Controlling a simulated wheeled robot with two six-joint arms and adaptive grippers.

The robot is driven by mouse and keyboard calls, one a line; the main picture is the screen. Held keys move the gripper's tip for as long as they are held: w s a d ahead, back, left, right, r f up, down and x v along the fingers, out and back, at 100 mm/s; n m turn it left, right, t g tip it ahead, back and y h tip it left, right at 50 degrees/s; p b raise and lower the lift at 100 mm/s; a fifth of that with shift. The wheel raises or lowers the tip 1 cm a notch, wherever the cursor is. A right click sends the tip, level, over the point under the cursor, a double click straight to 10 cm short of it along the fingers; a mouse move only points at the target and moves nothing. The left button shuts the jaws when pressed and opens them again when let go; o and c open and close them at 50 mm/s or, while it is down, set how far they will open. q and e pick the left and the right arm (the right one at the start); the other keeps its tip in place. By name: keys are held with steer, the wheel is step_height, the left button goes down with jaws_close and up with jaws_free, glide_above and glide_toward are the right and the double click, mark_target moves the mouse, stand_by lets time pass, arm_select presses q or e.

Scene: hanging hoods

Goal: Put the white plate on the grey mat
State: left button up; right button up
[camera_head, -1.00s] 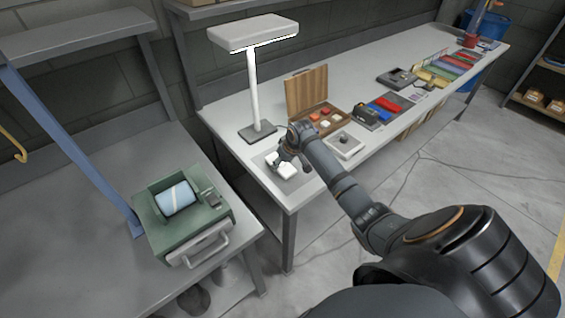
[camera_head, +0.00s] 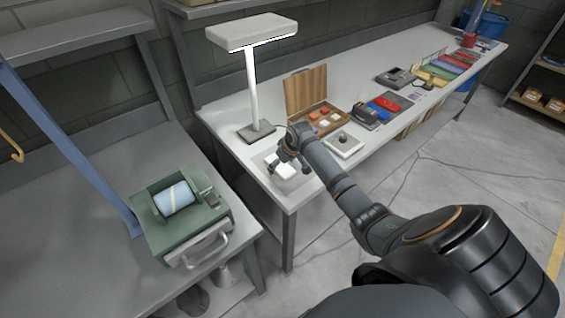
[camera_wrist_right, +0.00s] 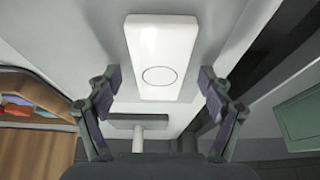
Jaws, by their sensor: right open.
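The white plate (camera_head: 286,170) lies on the grey mat (camera_head: 270,158) at the near left corner of the long bench, partly hidden by my right gripper. In the right wrist view the white plate (camera_wrist_right: 161,50) is a pale rectangle with a thin circle marked on it. My right gripper (camera_head: 290,162) is just over the plate. In the wrist view the open fingers of my right gripper (camera_wrist_right: 158,85) stand on either side of the plate, with gaps between. My left gripper is not in view.
A white lamp (camera_head: 252,80) stands behind the mat. To the right are an open wooden box (camera_head: 306,90) with coloured pieces and a pale tray with a dark knob (camera_head: 343,143). A green device (camera_head: 182,215) stands on the left bench.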

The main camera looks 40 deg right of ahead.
steer(key=v, duration=1.2)
steer(key=shift+n, duration=0.4)
steer(key=s+a+f, duration=0.4)
steer(key=a+f, duration=0.1)
steer(key=shift+s+a+f, duration=0.15)
steer(key=shift+s+f, duration=0.05)
steer(key=shift+s, duration=0.15)
steer(key=s+a+f, duration=0.1)
steer(key=s+a, duration=0.2)
steer(key=s, duration=0.3)
steer(key=s+a+f+h, duration=0.1)
steer(key=s+a, duration=0.1)
steer(key=s, duration=0.4)
steer(key=s+a+f, duration=0.1)
steer(key=s+a, duration=0.2)
steer(key=s, duration=0.4)
step_height(320, 180, down, 27)
steer(key=s+d+m+g, duration=0.1)
steer(key=s+d+g, duration=0.1)
steer(key=d, duration=0.1)
steer(key=s+f+g, duration=0.1)
steer(key=s+f, duration=1.4)
steer(key=s, duration=0.3)
steer(key=shift+d, duration=0.4)
